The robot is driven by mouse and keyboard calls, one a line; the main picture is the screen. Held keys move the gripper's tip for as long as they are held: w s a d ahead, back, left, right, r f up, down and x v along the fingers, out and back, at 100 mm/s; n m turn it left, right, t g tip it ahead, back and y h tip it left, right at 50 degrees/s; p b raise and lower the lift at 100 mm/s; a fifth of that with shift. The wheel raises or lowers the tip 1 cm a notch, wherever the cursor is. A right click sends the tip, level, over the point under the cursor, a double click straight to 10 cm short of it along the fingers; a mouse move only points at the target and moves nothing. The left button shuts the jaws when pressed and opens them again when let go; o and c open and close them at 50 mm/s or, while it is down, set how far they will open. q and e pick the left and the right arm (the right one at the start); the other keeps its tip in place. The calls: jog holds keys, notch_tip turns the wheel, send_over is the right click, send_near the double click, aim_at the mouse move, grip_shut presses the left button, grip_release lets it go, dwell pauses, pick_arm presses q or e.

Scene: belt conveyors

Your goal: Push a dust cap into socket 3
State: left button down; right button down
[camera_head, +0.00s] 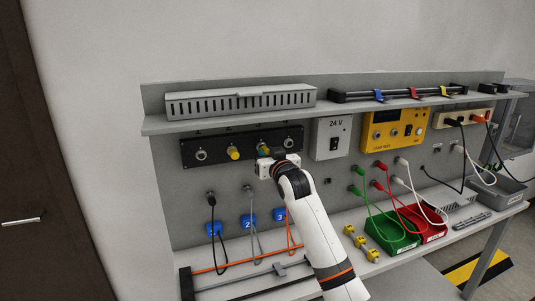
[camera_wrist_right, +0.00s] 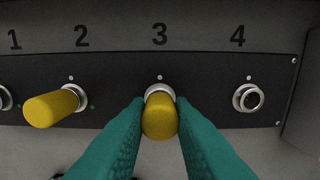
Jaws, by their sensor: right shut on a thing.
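A black socket panel (camera_head: 213,148) is mounted on the grey back board, and the wrist view shows its numbers 1 to 4. My right gripper (camera_wrist_right: 160,112) is shut on a yellow dust cap (camera_wrist_right: 160,120), with one teal finger on each side. The cap sits right in front of socket 3 (camera_wrist_right: 160,89), whose metal ring shows behind its top; I cannot tell how deep it is in. Another yellow cap (camera_wrist_right: 52,107) stands in socket 2. Socket 4 (camera_wrist_right: 248,98) and socket 1 (camera_wrist_right: 4,98) are empty. My left gripper is not in view.
A shelf with a grey slotted duct (camera_head: 240,102) runs above the panel. A 24 V box (camera_head: 329,138) and a yellow tester (camera_head: 393,130) are to the right. Several yellow pieces (camera_head: 360,241) lie on the bench near a green bin (camera_head: 393,236). Cables hang below the panel.

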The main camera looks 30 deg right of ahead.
jog(key=shift+w+d, duration=0.15)
jog(key=shift+w, duration=0.35)
dwell(0.6)
jog(key=c, duration=1.2)
grip_release()
jog(key=shift+s, duration=0.15)
